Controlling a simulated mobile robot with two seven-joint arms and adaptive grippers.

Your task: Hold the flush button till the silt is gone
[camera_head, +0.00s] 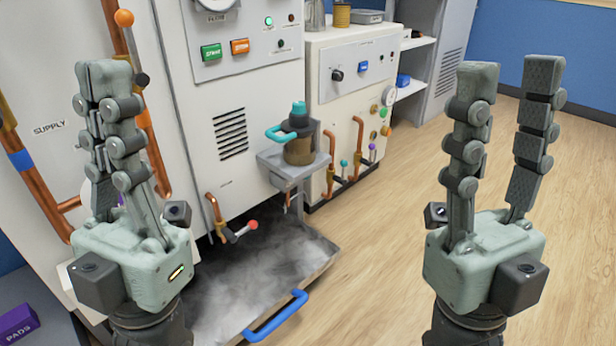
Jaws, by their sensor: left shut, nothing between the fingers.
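I cannot read a flush label on any button. A green button (211,51) and an orange button (240,46) sit on the white cabinet's panel, and a blue button (363,66) is on the smaller cabinet behind. A jar with a teal cap and brownish body (299,149) stands on a grey bracket; whether the brown is silt I cannot tell. My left gripper (103,72) is raised in front of the cabinet, shut and empty, apart from the buttons. My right gripper (511,75) is raised at the right, open and empty, over the floor.
A low tray (325,262) with a blue handle (275,316) juts from the cabinet, filled with grey mist. A red-tipped valve lever (243,231) is above it. Copper pipes (40,190) run at the left. A purple box (18,324) lies lower left. The wooden floor at right is clear.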

